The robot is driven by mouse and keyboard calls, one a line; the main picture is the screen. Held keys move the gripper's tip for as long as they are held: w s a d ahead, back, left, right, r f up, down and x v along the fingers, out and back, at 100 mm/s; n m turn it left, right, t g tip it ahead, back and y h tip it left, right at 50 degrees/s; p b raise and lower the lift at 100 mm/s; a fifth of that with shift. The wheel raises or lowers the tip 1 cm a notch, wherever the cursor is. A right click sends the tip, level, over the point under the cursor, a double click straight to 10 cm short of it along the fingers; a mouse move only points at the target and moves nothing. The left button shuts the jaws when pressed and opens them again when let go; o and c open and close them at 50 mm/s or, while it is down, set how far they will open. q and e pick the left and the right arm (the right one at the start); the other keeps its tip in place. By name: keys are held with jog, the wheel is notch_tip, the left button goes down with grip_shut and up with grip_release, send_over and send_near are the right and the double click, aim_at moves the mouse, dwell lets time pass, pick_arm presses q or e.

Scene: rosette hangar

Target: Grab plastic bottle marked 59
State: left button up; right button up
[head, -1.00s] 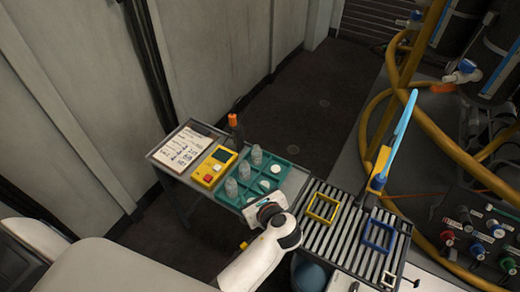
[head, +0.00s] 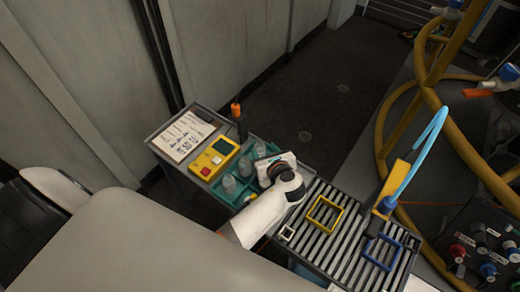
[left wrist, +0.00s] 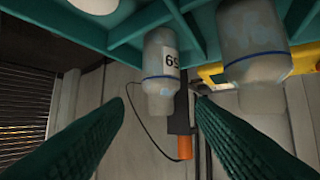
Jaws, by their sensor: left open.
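The clear plastic bottle (left wrist: 160,62) with a white label stands in the teal rack (left wrist: 120,28), seen upside down in the left wrist view. Its label seems to read 59. In the head view it seems to be the farthest bottle (head: 260,150) of the row. My left gripper (left wrist: 160,115) is open and empty. Its two green fingers point towards this bottle, one on each side in the picture, with a gap to it. In the head view my left gripper (head: 277,167) is over the right part of the rack. My right gripper is not in view.
A second bottle (left wrist: 252,50) stands close beside the labelled one. A yellow device (head: 213,158), a clipboard (head: 183,135) and an orange-topped tool (head: 236,112) are left of and behind the rack. A slatted surface (head: 340,235) with yellow and blue frames lies to the right.

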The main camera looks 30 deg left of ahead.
aim_at(261, 146)
pick_arm(q)
jog(key=x, duration=0.5)
jog(key=shift+w+a+r, duration=0.15)
jog(key=shift+a, duration=0.05)
jog(key=c, duration=1.1)
